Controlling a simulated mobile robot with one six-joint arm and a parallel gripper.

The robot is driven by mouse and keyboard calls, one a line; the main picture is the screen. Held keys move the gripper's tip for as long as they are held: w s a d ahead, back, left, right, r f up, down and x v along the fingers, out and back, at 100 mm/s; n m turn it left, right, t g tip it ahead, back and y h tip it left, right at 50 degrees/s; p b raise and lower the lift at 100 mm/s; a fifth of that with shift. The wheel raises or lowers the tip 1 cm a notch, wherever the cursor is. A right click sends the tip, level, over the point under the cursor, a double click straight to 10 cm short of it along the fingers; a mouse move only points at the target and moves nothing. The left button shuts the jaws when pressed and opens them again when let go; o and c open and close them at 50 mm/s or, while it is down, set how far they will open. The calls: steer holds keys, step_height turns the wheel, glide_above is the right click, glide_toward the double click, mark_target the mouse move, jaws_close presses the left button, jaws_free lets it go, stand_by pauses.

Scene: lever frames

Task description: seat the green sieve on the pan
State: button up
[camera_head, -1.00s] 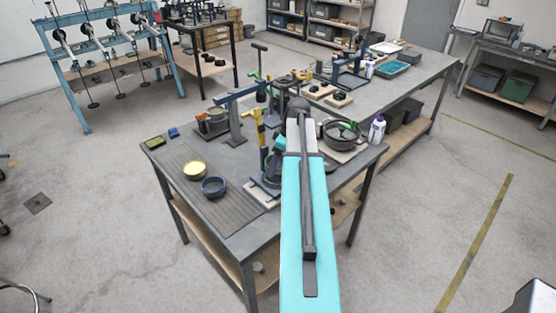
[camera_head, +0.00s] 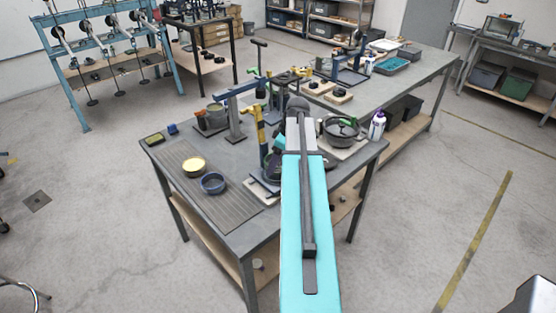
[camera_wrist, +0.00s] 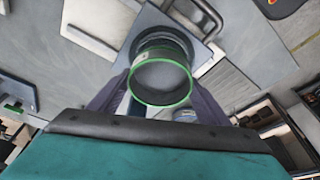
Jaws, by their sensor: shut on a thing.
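My gripper (camera_wrist: 158,98) is shut on the green sieve (camera_wrist: 144,59), with one dark finger on each side of it in the wrist view. The sieve is a short dark cylinder with bright green rims, and I look into it from its open end. A dark round pan (camera_wrist: 160,36) shows just beyond the sieve, on a grey square plate (camera_wrist: 198,50). The sieve lines up closely with the pan and overlaps it in the picture. I cannot tell whether they touch. In the head view my teal arm hides the gripper and most of this spot.

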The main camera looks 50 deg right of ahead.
steer(key=shift+f, duration=0.25)
steer(key=o, duration=1.2)
steer(key=shift+o, duration=0.2)
steer(key=shift+r, duration=0.15)
steer(key=b+v, duration=0.4)
steer(key=v, duration=0.9)
steer(key=shift+s+r, duration=0.15)
steer(key=shift+r, duration=0.1)
steer(key=shift+d, duration=0.15)
stand_by(0.3)
